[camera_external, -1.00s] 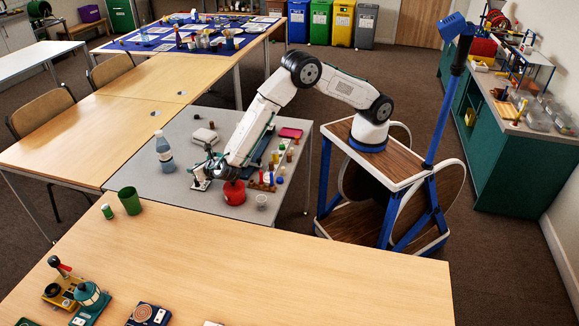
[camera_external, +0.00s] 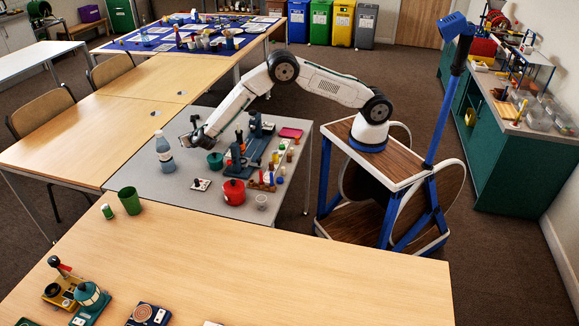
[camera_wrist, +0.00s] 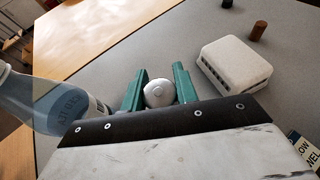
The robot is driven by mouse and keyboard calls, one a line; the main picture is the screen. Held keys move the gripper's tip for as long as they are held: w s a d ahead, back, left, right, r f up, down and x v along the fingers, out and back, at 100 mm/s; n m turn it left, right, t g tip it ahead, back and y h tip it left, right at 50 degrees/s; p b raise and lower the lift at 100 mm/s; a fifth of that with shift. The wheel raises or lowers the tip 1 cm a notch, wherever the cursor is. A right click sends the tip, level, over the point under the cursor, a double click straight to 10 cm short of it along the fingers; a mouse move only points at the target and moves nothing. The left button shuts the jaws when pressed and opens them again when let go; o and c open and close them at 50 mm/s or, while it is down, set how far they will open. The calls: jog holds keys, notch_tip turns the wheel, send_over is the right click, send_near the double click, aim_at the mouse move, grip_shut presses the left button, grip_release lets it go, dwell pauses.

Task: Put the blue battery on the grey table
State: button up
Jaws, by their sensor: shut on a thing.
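My gripper (camera_external: 188,138) is low over the far left part of the grey table (camera_external: 150,188), near the water bottle. In the wrist view its green fingers (camera_wrist: 158,92) are closed around a small round thing (camera_wrist: 158,93). That thing shows a pale, whitish end with a small central nub, like a battery's end. Its side is hidden, so I cannot see its colour. I cannot tell whether it touches the table. A small blue item (camera_external: 280,180) stands at the right of the grey table, too small to identify.
The water bottle (camera_external: 165,152) stands close to the gripper, and shows left in the wrist view (camera_wrist: 45,100). A white box (camera_wrist: 234,66) is right of the fingers. A microscope (camera_external: 237,158), red pot (camera_external: 234,193) and green pot (camera_external: 215,160) stand nearby. The table's front left is clear.

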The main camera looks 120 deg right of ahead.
jog(key=shift+f, duration=3.45)
jog(key=shift+f, duration=0.2)
jog(key=o, duration=1)
jog(key=shift+o, duration=0.2)
